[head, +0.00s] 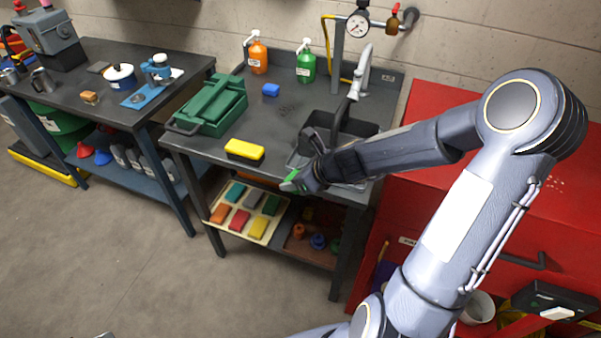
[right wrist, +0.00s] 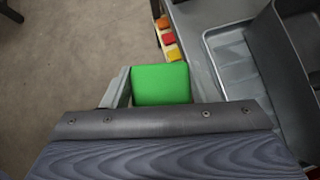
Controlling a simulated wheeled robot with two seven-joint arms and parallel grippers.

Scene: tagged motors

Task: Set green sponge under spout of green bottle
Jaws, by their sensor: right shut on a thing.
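My right gripper (head: 297,181) is at the front edge of the sink bench, by the sink's front left corner. It is shut on the green sponge (head: 290,180), which also fills the space between the fingers in the right wrist view (right wrist: 162,84). The green bottle (head: 305,66) stands upright at the back of the bench, with a white pump spout (head: 304,46). The sponge is well in front of the bottle and apart from it. At the lower left edge of the head view is a small grey part that I cannot identify; my left gripper does not show.
A yellow sponge (head: 244,150) and green toolbox (head: 211,105) lie on the bench's left. The sink (head: 357,128) and tap (head: 362,70) are right. A sponge tray (head: 222,222) is below.

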